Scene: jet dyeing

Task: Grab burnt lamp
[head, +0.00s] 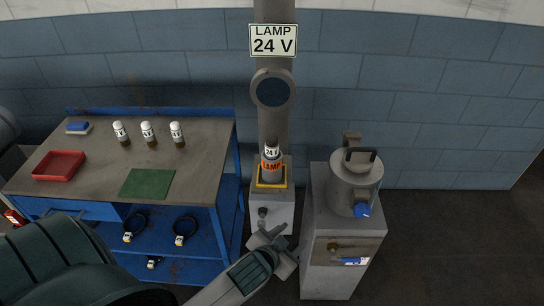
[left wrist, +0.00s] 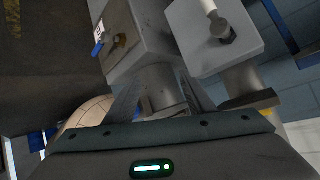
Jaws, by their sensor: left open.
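My left gripper (head: 280,245) is open and empty in front of the pedestal, lower than the lamp. In the left wrist view its open fingers (left wrist: 160,100) show with a grey cylinder (left wrist: 161,85) beyond them. The lamp is not clearly visible there. My right gripper is not in view.
Three white-topped lamp-like items (head: 148,133) stand on the workbench (head: 95,160), with a red tray (head: 59,165) and green mat (head: 147,183). A grey canister (head: 352,187) on a second pedestal (head: 338,250) stands close right. A LAMP 24 V sign (head: 273,40) hangs above.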

